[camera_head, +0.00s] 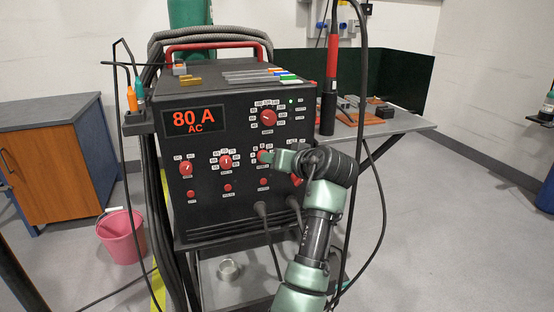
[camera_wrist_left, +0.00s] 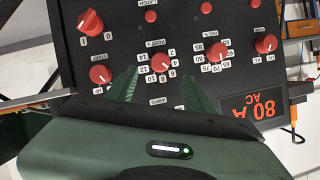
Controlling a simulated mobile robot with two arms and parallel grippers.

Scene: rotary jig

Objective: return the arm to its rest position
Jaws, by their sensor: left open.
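The black machine (camera_head: 240,200) has a panel with several red knobs. Its display (camera_head: 194,120) reads 80 A AC and shows upside down in the wrist view (camera_wrist_left: 262,107). My left gripper (camera_head: 270,158) is at the panel, in front of a red knob (camera_head: 262,155) in the lower row. In the left wrist view its green fingers (camera_wrist_left: 158,82) are open and spread to either side below that knob (camera_wrist_left: 160,62). Nothing is held between them. I cannot tell how close the fingertips are to the panel. My right gripper is not in view.
Cables (camera_head: 377,180) hang beside my left arm, and a torch with a red and black handle (camera_head: 330,90) stands right of the machine. A grey table (camera_head: 400,122) with parts is behind. A pink bucket (camera_head: 121,237) and wooden cabinet (camera_head: 50,160) stand left. Floor at right is clear.

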